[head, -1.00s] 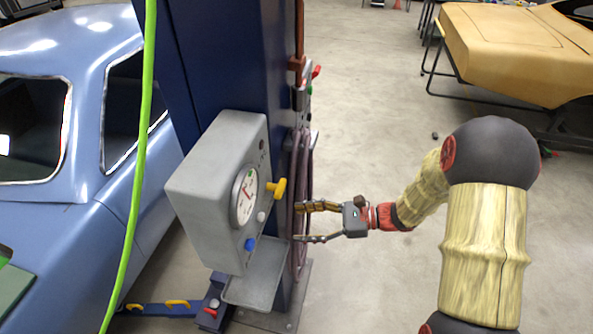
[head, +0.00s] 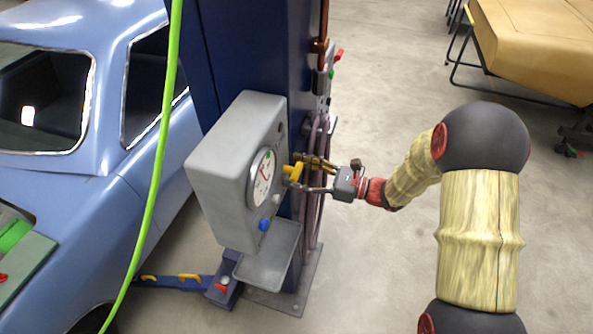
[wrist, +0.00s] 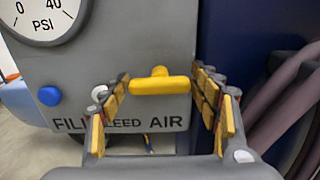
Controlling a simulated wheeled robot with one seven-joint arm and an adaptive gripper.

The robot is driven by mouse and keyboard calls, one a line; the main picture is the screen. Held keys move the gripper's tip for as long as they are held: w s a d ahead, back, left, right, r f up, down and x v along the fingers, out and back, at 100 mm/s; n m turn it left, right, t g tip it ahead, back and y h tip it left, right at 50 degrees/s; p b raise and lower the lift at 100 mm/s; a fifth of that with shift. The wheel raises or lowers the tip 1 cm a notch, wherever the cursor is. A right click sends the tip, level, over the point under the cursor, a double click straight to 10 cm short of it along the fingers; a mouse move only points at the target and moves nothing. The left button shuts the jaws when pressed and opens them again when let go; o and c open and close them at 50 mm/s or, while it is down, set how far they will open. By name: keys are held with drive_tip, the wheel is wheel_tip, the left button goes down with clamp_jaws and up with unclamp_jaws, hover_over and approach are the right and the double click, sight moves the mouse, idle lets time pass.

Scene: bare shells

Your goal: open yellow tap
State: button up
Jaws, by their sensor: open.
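The yellow tap (head: 292,172) sticks out from the front of a grey air gauge box (head: 222,165). In the wrist view the tap (wrist: 160,86) shows a yellow bar lying level, with a short stub on top, above the word AIR. My gripper (head: 294,170) is open at the tap. In the wrist view its two padded fingers (wrist: 160,74) stand left and right of the tap, with the bar between them. The right end of the bar is close to the right finger; I cannot tell whether they touch.
A grey tray (head: 268,252) is under the box. Purple hose (head: 315,190) hangs on the dark blue column beside my gripper. A blue car (head: 75,180) stands left.

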drive_tip(key=shift+a, duration=0.1)
drive_tip(key=shift+c, duration=1.2)
drive_tip(key=c, duration=0.7)
drive_tip(key=shift+o, duration=0.2)
drive_tip(key=shift+n+b, duration=0.3)
drive_tip(key=shift+b, duration=0.1)
drive_tip(key=n+b, duration=0.3)
drive_tip(key=b, duration=0.1)
drive_tip(key=shift+f+b, duration=0.15)
drive_tip(key=shift+b, duration=0.25)
drive_tip(key=n+b, duration=0.5)
drive_tip(key=b, duration=0.3)
drive_tip(key=shift+f+n, duration=0.1)
drive_tip(key=shift+n, duration=0.3)
drive_tip(key=n+b, duration=0.4)
drive_tip(key=b, duration=0.3)
drive_tip(key=shift+n, duration=0.3)
drive_tip(key=n+b, duration=0.3)
drive_tip(key=b, duration=0.2)
drive_tip(key=shift+b, duration=0.4)
drive_tip(key=shift+n+b, duration=0.5)
drive_tip(key=shift+b, duration=0.1)
drive_tip(key=shift+r, duration=0.2)
